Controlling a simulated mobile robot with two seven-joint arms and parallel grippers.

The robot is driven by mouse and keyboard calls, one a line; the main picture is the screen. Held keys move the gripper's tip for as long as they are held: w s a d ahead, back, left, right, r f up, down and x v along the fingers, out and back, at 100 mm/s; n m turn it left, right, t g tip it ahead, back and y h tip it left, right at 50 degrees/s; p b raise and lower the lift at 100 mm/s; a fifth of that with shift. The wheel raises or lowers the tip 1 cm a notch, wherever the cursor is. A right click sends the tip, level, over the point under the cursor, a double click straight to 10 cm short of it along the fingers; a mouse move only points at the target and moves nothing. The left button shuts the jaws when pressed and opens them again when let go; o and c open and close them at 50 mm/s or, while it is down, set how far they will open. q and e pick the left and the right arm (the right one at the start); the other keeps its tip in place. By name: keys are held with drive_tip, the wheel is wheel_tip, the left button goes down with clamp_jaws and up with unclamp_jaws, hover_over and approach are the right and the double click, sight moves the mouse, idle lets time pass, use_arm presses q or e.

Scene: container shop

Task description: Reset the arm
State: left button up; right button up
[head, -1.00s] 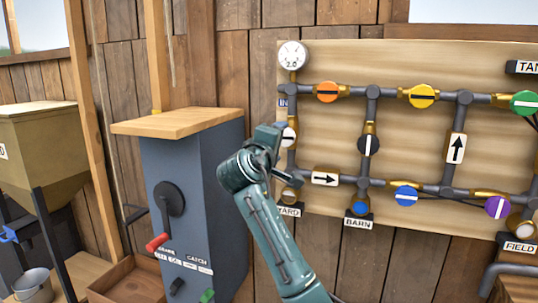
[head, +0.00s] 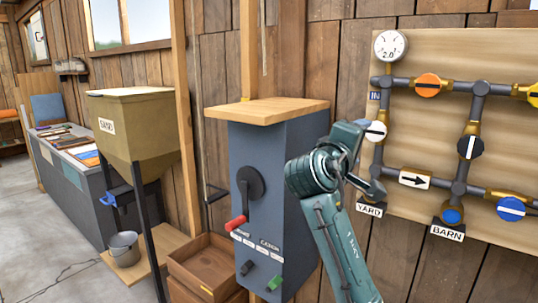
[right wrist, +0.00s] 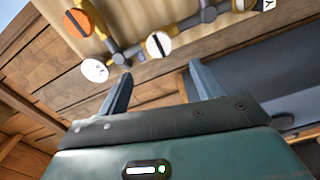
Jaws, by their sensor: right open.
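My right arm comes up from the bottom of the head view, and its gripper (head: 370,160) is in front of the left end of the pipe board (head: 500,62). In the right wrist view the two fingers of this gripper (right wrist: 160,77) stand wide apart with nothing between them. Beyond the fingers is the valve with a white round handle (head: 376,131), which also shows in the right wrist view (right wrist: 159,44). I cannot tell whether a finger touches it. My left gripper is not in view.
A blue-grey cabinet (head: 268,160) with a red-handled crank (head: 238,222) stands close left of my right arm. Further left are a hopper (head: 135,130), a metal bucket (head: 124,247) and a wooden crate (head: 200,268). The floor (head: 55,235) at the far left is clear.

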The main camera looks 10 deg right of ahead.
drive_tip(key=s+a+f+n+t+y+p, duration=0.1)
drive_tip(key=a+f+y, duration=0.2)
drive_tip(key=f, duration=0.6)
drive_tip(key=a+f+n+y, duration=0.15)
drive_tip(key=f+y, duration=0.25)
drive_tip(key=f, duration=0.6)
drive_tip(key=s+a+f+n+t+y+p, duration=0.1)
drive_tip(key=a+f+y, duration=0.2)
drive_tip(key=f, duration=0.6)
drive_tip(key=s+a+f+m+g+y+p, duration=0.1)
drive_tip(key=s+a+f+m+y, duration=0.2)
drive_tip(key=s+f, duration=0.5)
drive_tip(key=s+a+f+m+g+y, duration=0.2)
drive_tip(key=s+f, duration=0.7)
drive_tip(key=s, duration=0.8)
drive_tip(key=a+m+y, duration=0.1)
drive_tip(key=a+y, duration=0.1)
drive_tip(key=a, duration=0.1)
drive_tip(key=shift+p, duration=0.35)
drive_tip(key=shift+f, duration=0.1)
drive_tip(key=shift+c, duration=0.5)
